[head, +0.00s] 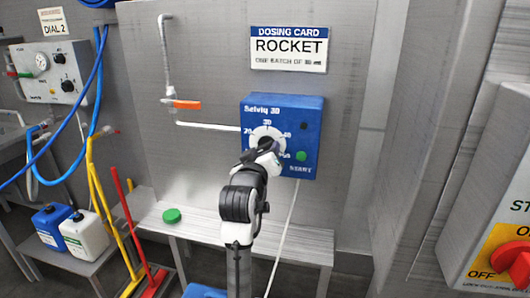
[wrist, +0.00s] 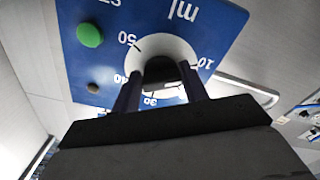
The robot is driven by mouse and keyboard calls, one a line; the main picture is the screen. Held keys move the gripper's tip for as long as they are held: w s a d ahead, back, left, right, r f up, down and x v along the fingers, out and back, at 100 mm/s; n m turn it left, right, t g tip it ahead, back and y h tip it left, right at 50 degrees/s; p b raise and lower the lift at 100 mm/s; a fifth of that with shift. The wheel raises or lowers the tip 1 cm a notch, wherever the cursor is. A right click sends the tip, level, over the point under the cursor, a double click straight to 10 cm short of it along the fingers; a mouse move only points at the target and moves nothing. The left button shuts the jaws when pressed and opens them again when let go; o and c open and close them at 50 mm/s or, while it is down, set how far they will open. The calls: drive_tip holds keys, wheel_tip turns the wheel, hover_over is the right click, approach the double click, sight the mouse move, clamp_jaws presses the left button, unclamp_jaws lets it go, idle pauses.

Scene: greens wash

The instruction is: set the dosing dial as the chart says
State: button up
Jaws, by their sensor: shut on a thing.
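The blue dosing box (head: 255,108), labelled "Selviq 3D", is on the grey wall panel. Its white dial (head: 262,131) has numbers around it and a dark knob; the knob (wrist: 160,69) also shows in the wrist view. My gripper (head: 267,150) is shut on the knob, one finger on each side in the wrist view (wrist: 162,88). The knob's pointer is hidden, so I cannot tell its setting. The dosing card (head: 289,49) above reads "ROCKET"; its small last line is hard to read, perhaps "one batch of 10".
A green button (head: 301,156) is beside the dial, above "START". A grey dial panel (head: 50,72) with blue hoses is at left. A red switch (head: 512,258) on a yellow plate is at right.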

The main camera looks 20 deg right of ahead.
drive_tip(key=o, duration=1)
drive_tip(key=shift+a, duration=0.1)
drive_tip(key=b+v, duration=0.3)
drive_tip(key=v, duration=1)
drive_tip(key=shift+s+a+b, duration=0.2)
drive_tip(key=shift+s+b, duration=0.1)
